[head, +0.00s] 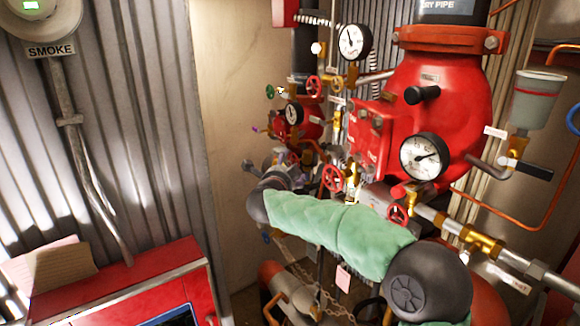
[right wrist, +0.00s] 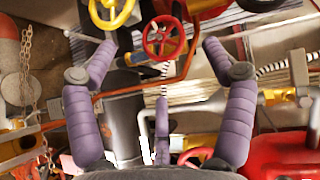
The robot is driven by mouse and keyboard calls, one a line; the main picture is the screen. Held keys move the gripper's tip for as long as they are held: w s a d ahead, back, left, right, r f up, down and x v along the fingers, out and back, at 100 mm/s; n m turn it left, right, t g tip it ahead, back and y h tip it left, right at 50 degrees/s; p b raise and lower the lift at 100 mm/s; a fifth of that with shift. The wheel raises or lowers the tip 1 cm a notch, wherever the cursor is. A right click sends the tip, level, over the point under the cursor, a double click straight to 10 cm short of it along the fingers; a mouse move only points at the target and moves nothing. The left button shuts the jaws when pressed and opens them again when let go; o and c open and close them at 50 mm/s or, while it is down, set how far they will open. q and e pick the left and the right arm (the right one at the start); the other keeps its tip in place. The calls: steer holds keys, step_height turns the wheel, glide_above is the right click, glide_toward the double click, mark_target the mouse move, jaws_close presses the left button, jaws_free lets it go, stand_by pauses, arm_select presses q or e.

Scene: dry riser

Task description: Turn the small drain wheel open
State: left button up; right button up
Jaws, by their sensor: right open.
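A small red handwheel (right wrist: 163,37) shows in the right wrist view, face-on, beyond and between the purple fingers of my right gripper (right wrist: 160,46). The fingers are spread wide and hold nothing; I see a gap on each side of the wheel. In the head view my green-sleeved right arm reaches left across the pipework, and its gripper is mostly hidden among the fittings. Small red wheels show there at the upper middle (head: 314,86), beside the arm (head: 332,178) and lower right (head: 397,214). I cannot tell which is the drain wheel. My left gripper is out of view.
A yellow wheel (right wrist: 112,12) is close to the left finger in the wrist view. A big red valve body (head: 440,100) with gauges (head: 425,156) stands right in the head view. A red cabinet (head: 120,275) stands lower left. Pipes and a chain crowd the space.

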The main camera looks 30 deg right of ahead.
steer(key=shift+v, duration=1.95)
steer(key=shift+f, duration=0.15)
